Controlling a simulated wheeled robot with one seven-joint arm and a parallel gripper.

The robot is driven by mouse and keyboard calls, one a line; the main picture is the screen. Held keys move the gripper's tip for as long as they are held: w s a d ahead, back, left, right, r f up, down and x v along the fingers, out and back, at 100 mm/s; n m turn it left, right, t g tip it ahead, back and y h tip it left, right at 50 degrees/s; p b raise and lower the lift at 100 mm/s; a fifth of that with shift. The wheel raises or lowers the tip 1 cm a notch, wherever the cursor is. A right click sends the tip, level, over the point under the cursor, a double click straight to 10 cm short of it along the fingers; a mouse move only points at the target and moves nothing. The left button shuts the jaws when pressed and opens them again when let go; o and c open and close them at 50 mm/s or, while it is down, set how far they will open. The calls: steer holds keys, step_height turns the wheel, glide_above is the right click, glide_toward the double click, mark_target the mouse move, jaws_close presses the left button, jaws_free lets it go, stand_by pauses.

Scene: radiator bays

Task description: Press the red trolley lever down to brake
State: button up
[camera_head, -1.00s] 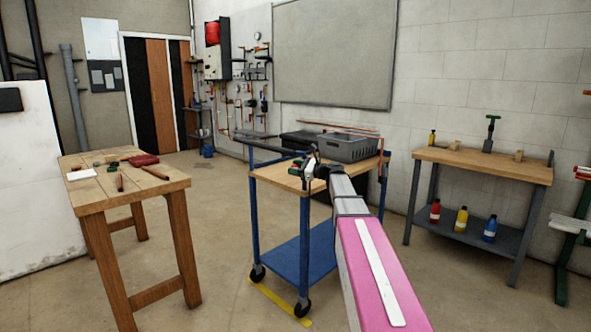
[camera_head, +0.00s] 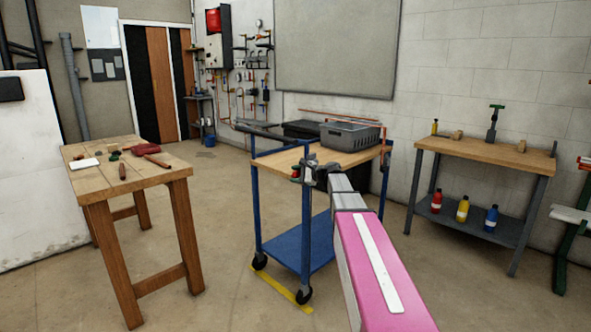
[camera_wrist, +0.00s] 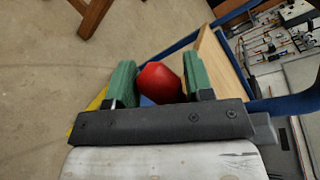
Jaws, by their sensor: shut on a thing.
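In the wrist view, a red rounded knob, the end of the trolley lever (camera_wrist: 159,82), sits between the two green finger pads of my gripper (camera_wrist: 158,84). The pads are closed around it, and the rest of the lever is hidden. In the head view, my gripper (camera_head: 303,173) is at the near edge of the blue trolley (camera_head: 305,225), just below its wooden top. The lever cannot be made out clearly there because my gripper and arm cover it.
A grey crate (camera_head: 349,136) stands on the trolley top. A wooden table (camera_head: 140,185) with tools is at the left. A workbench (camera_head: 485,150) with bottles below is at the right. A yellow floor strip (camera_head: 283,289) runs by the trolley's wheels. Open floor lies between table and trolley.

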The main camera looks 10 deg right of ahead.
steer(key=shift+w+d+f+n+t+h, duration=0.2)
steer(key=shift+f+n, duration=0.25)
steer(key=shift+f, duration=0.3)
steer(key=shift+w+d+f+n+t+h, duration=0.1)
steer(key=shift+d+f+n+h, duration=0.3)
steer(key=shift+f, duration=0.3)
steer(key=shift+c, duration=0.2)
steer(key=shift+a, duration=0.1)
steer(key=o, duration=1.2)
steer(key=shift+f, duration=0.15)
steer(key=shift+o, duration=0.2)
steer(key=shift+s+r, duration=0.15)
steer(key=shift+r, duration=0.1)
steer(key=v, duration=1)
steer(key=shift+d, duration=0.35)
